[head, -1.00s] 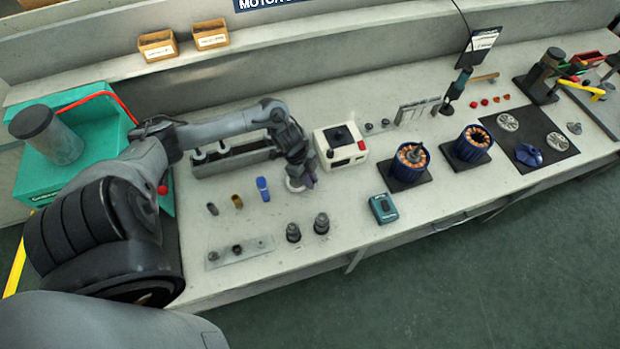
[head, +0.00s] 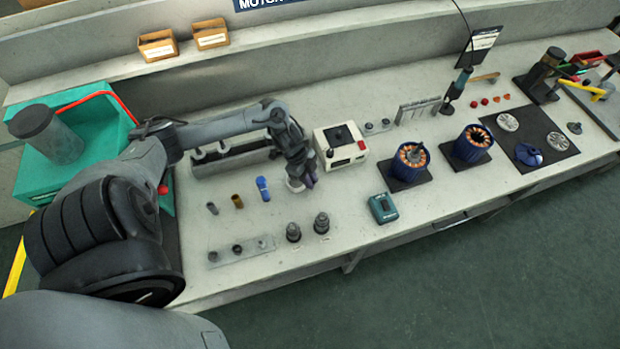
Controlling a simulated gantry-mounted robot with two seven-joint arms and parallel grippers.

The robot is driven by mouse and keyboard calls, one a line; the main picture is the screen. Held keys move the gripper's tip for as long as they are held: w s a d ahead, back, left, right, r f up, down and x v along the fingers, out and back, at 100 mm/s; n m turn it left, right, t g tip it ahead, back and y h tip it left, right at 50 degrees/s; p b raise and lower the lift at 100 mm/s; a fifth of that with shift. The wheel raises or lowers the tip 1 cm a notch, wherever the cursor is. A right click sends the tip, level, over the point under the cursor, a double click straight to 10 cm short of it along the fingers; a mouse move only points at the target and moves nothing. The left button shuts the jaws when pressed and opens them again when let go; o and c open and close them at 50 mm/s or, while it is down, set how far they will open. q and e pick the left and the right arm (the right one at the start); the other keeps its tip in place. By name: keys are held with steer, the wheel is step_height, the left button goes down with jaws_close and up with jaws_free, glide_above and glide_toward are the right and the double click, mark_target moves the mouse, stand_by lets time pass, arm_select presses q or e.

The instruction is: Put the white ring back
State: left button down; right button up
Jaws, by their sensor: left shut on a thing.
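A white ring (head: 294,185) shows at the tips of my left gripper (head: 299,180), low over the bench just left of the white box. My left gripper points down and is shut on the ring. The fingers hide part of the ring, and I cannot tell whether it touches the bench. A grey rack (head: 232,158) with white ring-like pieces on its posts stands left of the gripper, partly behind my left arm. My right gripper is not in view.
A white box (head: 340,146) with a black top stands close right of the gripper. A teal device (head: 383,208) lies to the right.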

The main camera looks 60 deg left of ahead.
arm_select(q)
steer(key=shift+f, duration=0.25)
steer(key=shift+f, duration=0.2)
steer(key=c, duration=0.8)
jaws_free()
steer(key=shift+o, duration=0.2)
step_height(320, 180, up, 6)
steer(key=p, duration=0.6)
